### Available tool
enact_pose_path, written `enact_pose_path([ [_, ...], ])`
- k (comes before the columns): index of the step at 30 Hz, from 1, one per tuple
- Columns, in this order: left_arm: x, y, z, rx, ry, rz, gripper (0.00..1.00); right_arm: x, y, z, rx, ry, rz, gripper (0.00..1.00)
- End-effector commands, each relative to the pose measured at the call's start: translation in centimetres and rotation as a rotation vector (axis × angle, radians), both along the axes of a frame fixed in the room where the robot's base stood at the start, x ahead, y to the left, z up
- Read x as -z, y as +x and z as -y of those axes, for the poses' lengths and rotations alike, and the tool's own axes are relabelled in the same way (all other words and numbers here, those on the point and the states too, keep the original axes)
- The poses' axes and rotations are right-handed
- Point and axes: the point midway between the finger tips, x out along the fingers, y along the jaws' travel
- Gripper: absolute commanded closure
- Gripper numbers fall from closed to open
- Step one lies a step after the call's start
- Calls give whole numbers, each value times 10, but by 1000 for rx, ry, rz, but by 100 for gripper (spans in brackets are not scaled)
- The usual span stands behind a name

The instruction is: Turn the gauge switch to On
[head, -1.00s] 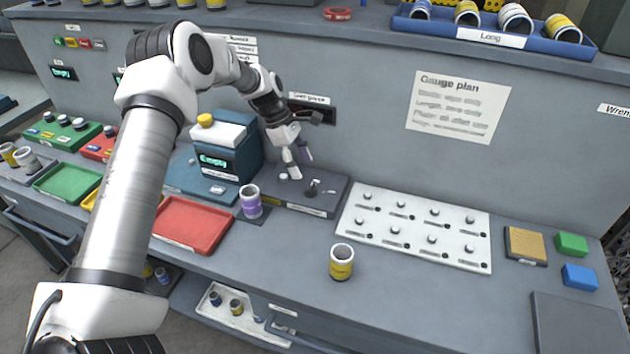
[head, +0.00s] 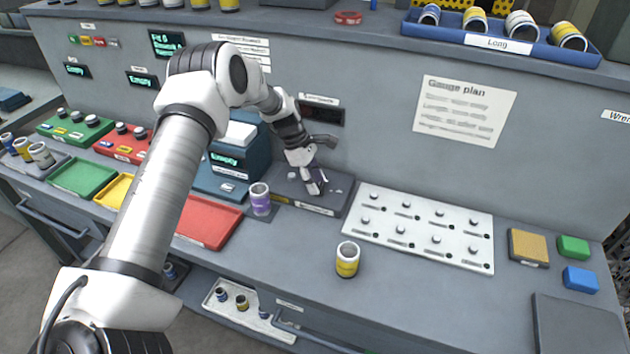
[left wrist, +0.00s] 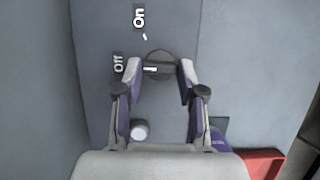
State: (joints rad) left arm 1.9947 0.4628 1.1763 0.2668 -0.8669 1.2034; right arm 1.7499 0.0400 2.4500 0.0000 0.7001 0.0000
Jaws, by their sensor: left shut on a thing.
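The gauge switch is a round dark knob (left wrist: 160,60) with a white pointer mark, seen in the left wrist view. The mark points left, toward the "Off" label (left wrist: 118,64). The "On" label (left wrist: 139,17) is above it. My left gripper (head: 317,189) is down at the dark gauge box (head: 286,196). In the head view the gripper mostly hides the knob. My right gripper is not in view.
A purple-banded cylinder (head: 260,200) stands just left of the gauge box, by a red tray (head: 207,224). A white pegged board (head: 385,245) lies to the right. A yellow-banded cylinder (head: 347,260) stands in front. A small round white button (left wrist: 140,130) is near the knob.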

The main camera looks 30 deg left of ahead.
Motion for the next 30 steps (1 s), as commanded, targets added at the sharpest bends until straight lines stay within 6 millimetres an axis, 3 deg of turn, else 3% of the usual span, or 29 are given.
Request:
enact_pose_path([
  [14, 8, -2, 1, 171, -1, -11, 95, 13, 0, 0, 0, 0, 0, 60],
  [30, 9, 3, 2, 663, 0, -12, 96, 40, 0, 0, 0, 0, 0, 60],
])
